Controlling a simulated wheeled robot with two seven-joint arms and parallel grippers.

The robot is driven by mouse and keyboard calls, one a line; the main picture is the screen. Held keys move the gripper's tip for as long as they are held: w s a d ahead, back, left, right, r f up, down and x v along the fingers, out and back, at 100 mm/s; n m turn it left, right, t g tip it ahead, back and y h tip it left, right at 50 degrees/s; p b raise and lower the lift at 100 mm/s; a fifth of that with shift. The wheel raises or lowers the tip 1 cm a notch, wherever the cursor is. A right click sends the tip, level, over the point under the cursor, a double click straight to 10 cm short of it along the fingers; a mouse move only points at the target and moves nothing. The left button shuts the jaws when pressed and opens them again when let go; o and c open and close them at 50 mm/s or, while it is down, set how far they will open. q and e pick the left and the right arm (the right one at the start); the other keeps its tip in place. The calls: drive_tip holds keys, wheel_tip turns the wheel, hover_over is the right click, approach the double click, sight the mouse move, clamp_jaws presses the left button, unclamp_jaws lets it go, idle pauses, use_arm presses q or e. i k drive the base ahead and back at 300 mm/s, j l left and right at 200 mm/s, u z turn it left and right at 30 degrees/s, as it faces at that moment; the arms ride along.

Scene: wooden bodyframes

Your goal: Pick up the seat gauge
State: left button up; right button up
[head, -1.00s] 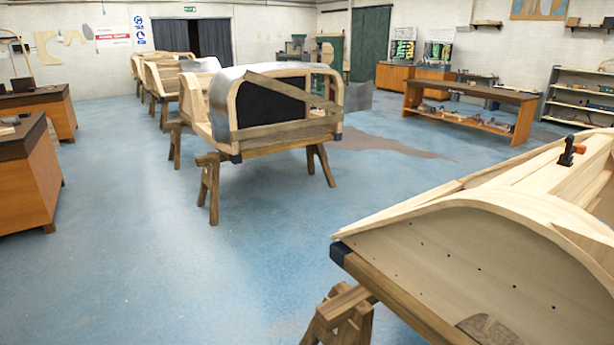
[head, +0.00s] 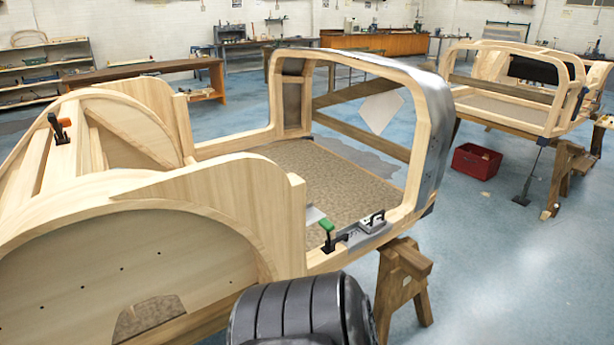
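On the near sill of the wooden bodyframe (head: 262,187) lies a grey metal piece with a black handle (head: 372,222). It looks like a gauge, but I cannot be sure that it is the seat gauge. Just left of it, a green-handled clamp (head: 327,236) stands on the same sill. A small pale flat piece (head: 315,214) lies inside, behind the clamp, partly hidden by the wooden post. A dark ribbed link of my own arm fills the bottom middle, below the sill. Neither gripper shows in the head view.
A trestle (head: 405,285) stands under the frame's right end. A red crate (head: 476,161) sits on the floor behind it. Another bodyframe (head: 510,95) on trestles stands at the right. Blue floor (head: 480,270) is clear at the lower right.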

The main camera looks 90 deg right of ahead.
sight(370, 224)
drive_tip(key=z, duration=1.9)
